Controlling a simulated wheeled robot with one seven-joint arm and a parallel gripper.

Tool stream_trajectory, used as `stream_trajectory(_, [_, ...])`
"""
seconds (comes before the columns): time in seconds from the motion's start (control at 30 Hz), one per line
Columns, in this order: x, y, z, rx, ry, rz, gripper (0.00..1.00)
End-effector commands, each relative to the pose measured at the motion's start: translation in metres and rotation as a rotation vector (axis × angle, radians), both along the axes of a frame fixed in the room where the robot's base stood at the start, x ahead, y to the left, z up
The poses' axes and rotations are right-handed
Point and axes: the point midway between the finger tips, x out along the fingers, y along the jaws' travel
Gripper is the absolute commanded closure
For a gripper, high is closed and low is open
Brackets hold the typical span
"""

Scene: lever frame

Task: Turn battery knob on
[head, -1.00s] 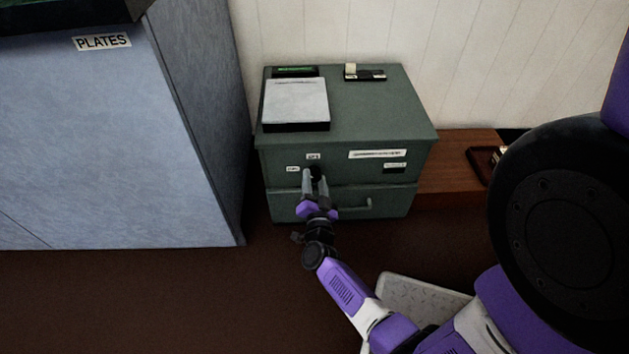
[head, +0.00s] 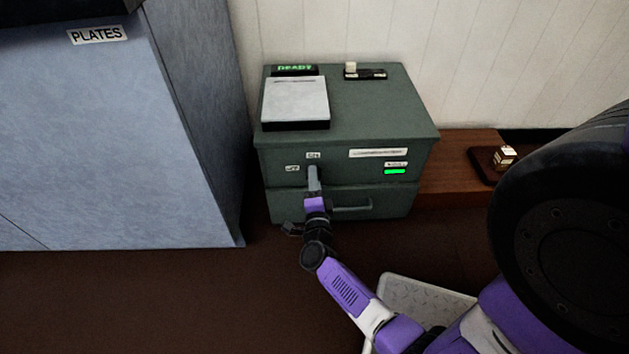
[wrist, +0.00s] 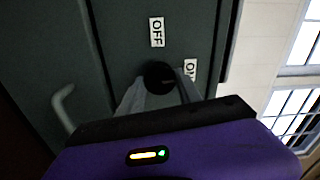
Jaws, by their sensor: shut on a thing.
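The battery knob (wrist: 159,77) is a round black knob on the front of a green cabinet (head: 400,120). In the wrist view my gripper (wrist: 157,98) has a finger on each side of the knob and is shut on it. The gripper is turned, with its fingers one behind the other in the head view (head: 314,178), where they hide the knob. An OFF label (wrist: 156,32) and a partly covered ON label (wrist: 190,69) are beside the knob. A small indicator (head: 395,171) on the cabinet front glows green. A display (head: 295,69) on top reads READY in green.
A white-topped scale-like plate (head: 296,100) and a small black device (head: 365,73) sit on the cabinet. A drawer handle (head: 352,208) is just below my gripper. A blue cabinet (head: 120,140) labelled PLATES stands close at left. A low wooden bench (head: 455,168) is at right.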

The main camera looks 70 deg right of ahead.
Motion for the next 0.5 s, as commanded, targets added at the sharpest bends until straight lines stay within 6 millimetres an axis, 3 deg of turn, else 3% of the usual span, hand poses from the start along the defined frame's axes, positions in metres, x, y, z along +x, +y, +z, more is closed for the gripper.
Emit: stream_trajectory(0.5, [-0.0012, 0.0005, -0.001, 0.016, -0.035, -0.001, 0.99])
